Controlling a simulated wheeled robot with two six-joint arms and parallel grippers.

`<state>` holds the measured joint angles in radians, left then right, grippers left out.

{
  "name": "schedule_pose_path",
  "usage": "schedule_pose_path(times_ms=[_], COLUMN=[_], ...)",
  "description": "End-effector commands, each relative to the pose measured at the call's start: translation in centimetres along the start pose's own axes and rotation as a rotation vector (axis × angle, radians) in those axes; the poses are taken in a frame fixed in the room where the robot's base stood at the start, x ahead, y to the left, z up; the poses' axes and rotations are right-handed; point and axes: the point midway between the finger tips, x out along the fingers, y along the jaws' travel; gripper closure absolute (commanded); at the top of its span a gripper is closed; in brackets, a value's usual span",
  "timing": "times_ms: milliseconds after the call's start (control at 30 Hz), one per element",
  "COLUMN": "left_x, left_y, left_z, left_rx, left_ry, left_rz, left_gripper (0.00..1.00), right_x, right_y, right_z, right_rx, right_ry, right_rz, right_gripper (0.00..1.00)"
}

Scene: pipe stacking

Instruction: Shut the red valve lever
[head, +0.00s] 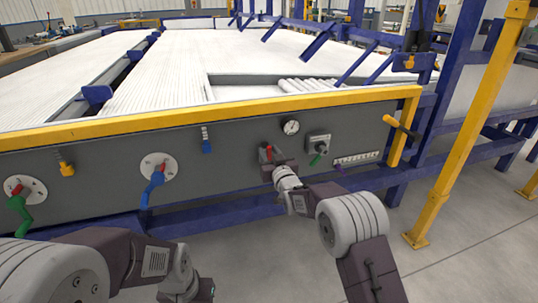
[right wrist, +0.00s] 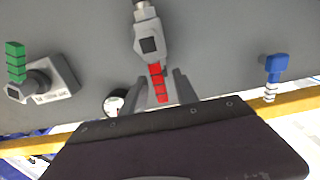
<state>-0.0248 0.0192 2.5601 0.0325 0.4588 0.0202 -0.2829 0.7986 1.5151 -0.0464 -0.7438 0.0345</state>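The red valve lever (right wrist: 158,84) extends from a grey metal valve body (right wrist: 148,38) on the grey panel. In the right wrist view it lies between the two fingers of my right gripper (right wrist: 161,88), with a gap beside the right finger. In the head view a small part of the red lever (head: 269,152) shows above my right gripper (head: 273,161), which is at the panel and hides the rest. My left arm is at the bottom left of the head view. Its gripper (head: 198,291) is partly cut off by the lower edge, and its fingers are not clear.
A pressure gauge (head: 291,127) and a switch box with a green handle (head: 316,159) sit right of the red lever. A blue valve (head: 206,142), a blue lever (head: 154,184) and a green lever (head: 20,210) are to its left. A yellow rail (head: 200,113) runs above.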

Motion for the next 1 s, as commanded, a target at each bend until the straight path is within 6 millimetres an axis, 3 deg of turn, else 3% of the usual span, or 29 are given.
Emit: schedule_pose_path(times_ms=[167, 267, 300, 1000], left_x=[-0.05, -0.05, -0.05, -0.04], left_y=[0.0, 0.0, 0.0, 0.0], left_z=[-0.02, -0.02, -0.02, -0.01], left_rx=[0.0, 0.0, 0.0, 0.0], left_ry=[0.0, 0.0, 0.0, 0.0], left_rz=[0.0, 0.0, 0.0, 0.0], left_gripper=[0.64, 0.64, 0.64, 0.64], right_x=[-0.02, -0.03, -0.03, -0.05], right_y=[0.0, 0.01, 0.01, 0.0], right_z=[-0.02, -0.02, -0.02, 0.01], right_rx=[0.0, 0.0, 0.0, 0.0], right_ry=[0.0, 0.0, 0.0, 0.0], right_rz=[0.0, 0.0, 0.0, 0.0], right_gripper=[0.67, 0.95, 1.0, 1.0])
